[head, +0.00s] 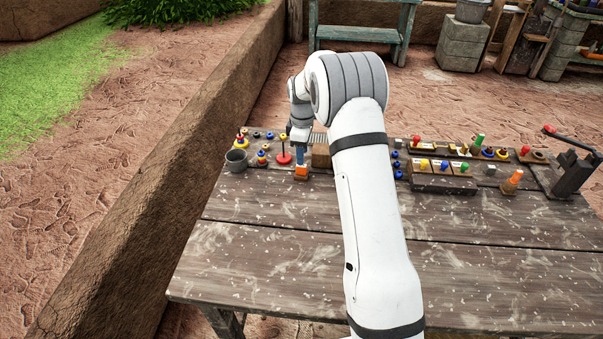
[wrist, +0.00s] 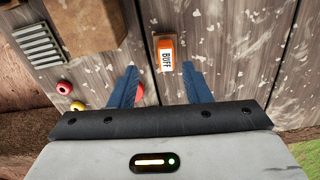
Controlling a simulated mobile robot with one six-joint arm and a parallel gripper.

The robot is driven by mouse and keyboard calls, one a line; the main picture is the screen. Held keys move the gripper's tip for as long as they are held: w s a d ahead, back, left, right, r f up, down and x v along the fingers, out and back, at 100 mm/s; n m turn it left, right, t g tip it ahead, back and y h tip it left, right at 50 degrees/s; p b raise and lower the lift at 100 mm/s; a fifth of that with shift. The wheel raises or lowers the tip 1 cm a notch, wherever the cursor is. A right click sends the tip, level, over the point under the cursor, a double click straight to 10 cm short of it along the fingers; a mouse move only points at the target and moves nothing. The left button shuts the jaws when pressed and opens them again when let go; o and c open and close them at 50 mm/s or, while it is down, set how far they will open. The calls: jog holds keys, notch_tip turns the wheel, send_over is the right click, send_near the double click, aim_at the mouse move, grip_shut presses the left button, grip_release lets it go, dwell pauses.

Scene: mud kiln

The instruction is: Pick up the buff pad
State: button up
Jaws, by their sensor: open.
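The buff pad is an orange block with a white label reading BUFF (wrist: 166,56) in the wrist view. It lies on the wooden table, and in the head view it shows as a small orange block (head: 301,171) near the table's left part. My gripper (wrist: 160,70) is open, with its two blue fingers apart. In the wrist view the pad appears between and just beyond the fingertips, nearer the right finger. In the head view my gripper (head: 300,160) is above or right behind the pad. I cannot tell whether it touches the pad.
A grey bucket (head: 236,160) and a red spindle stand (head: 283,152) are left of the pad. A brown block (head: 321,155) is close on its right, with a ribbed metal grate (wrist: 38,45) beside it. The table front is clear.

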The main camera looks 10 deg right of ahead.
aim_at(301, 167)
jog(key=f, duration=0.6)
jog(key=shift+s+a+p, duration=0.2)
jog(key=shift+s+p, duration=0.15)
jog(key=shift+c, duration=0.4)
jog(key=c, duration=0.7)
